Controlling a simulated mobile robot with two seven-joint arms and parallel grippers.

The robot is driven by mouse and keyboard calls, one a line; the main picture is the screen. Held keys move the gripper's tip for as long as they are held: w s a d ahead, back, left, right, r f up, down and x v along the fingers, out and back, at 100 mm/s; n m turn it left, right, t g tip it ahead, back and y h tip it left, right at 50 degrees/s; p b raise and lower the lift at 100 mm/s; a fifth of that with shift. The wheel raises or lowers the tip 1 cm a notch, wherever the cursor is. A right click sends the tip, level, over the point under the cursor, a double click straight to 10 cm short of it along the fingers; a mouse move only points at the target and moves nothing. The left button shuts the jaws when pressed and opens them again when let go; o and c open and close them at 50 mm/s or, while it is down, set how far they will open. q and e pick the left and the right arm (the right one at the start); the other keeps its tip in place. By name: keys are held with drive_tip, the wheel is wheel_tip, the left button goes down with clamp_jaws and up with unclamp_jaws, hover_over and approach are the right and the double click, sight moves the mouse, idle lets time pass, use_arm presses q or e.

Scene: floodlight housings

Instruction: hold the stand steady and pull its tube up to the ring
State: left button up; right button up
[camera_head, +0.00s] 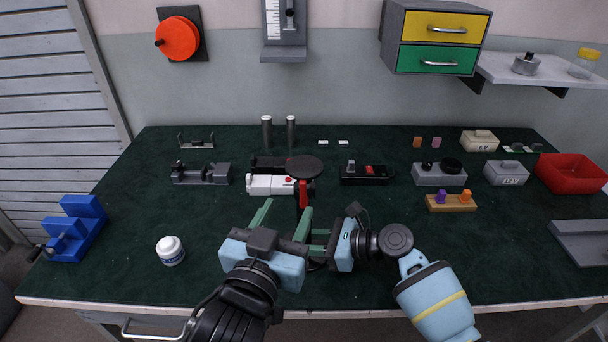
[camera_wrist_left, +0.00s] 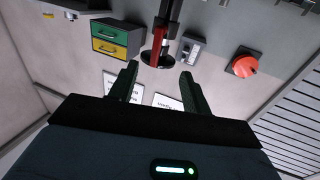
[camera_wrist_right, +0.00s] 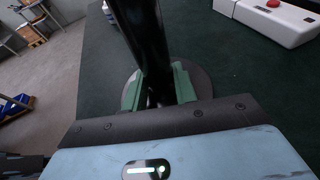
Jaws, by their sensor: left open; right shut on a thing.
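The stand shows in the head view as a dark round top plate (camera_head: 305,166) with a red part (camera_head: 303,194) below it; its lower part is hidden by my grippers. The left wrist view shows the dark tube (camera_wrist_left: 169,12), the red part and the plate. My left gripper (camera_head: 285,208) is open, its fingers apart, pointing at the stand's upper part without visible contact. My right gripper (camera_head: 319,242) is shut on the stand's black tube (camera_wrist_right: 143,35), low down, above the round base (camera_wrist_right: 200,84). I cannot make out the ring.
A white jar (camera_head: 170,250) and a blue block (camera_head: 78,229) are at the left. The mat between jar and left gripper is clear.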

sight(304, 176)
use_arm(q)
drive_tip(key=x, duration=1)
drive_tip(key=shift+w, duration=0.3)
